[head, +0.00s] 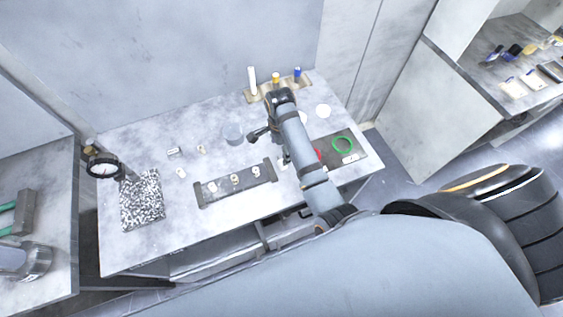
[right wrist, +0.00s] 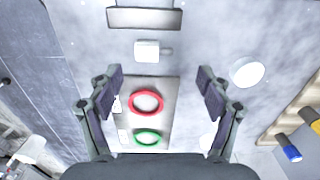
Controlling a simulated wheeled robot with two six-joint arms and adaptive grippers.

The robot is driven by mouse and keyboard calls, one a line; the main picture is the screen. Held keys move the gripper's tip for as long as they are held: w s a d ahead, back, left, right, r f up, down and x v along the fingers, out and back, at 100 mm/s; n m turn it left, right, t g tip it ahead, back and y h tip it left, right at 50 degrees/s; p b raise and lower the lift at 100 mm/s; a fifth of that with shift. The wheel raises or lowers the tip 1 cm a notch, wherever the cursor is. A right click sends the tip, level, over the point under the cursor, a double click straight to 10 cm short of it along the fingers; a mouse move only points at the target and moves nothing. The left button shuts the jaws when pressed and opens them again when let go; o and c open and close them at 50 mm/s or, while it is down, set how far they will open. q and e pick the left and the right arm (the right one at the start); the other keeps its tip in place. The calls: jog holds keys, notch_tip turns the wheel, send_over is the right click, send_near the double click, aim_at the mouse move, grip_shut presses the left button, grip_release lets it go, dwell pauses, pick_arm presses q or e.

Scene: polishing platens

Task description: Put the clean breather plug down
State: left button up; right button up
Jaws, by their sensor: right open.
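My right gripper (head: 262,132) is above the table, largely hidden by its own arm in the head view. In the right wrist view it (right wrist: 160,78) is open, with nothing between its fingers. Below it lies a small white block with a grey stub (right wrist: 146,50), possibly the breather plug; I cannot tell for sure. It lies on bare table between the slotted dark tray (right wrist: 146,18) and the grey mat (right wrist: 165,95), apart from the fingers. My left gripper is not in view.
The mat bears a red ring (right wrist: 146,102) and a green ring (head: 342,144). A white disc (right wrist: 247,71) lies nearby. A bottle rack (head: 252,97) stands at the back. Bare table surrounds the grey cup (head: 233,133).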

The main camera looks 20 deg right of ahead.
aim_at(281, 160)
jog(key=shift+s+f+p, duration=0.2)
jog(key=shift+f+p, duration=0.3)
jog(key=shift+f, duration=0.1)
jog(key=shift+s+f+p, duration=0.2)
jog(key=shift+f+p, duration=0.3)
jog(key=shift+f, duration=1.3)
jog(key=shift+c, duration=1.4)
jog(key=c, duration=0.9)
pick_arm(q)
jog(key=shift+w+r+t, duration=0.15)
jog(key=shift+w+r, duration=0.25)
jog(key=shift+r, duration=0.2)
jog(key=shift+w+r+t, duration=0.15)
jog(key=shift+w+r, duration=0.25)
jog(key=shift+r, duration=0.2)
pick_arm(e)
jog(key=shift+o, duration=0.2)
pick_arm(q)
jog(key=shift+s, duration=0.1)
pick_arm(e)
jog(key=shift+r, duration=0.1)
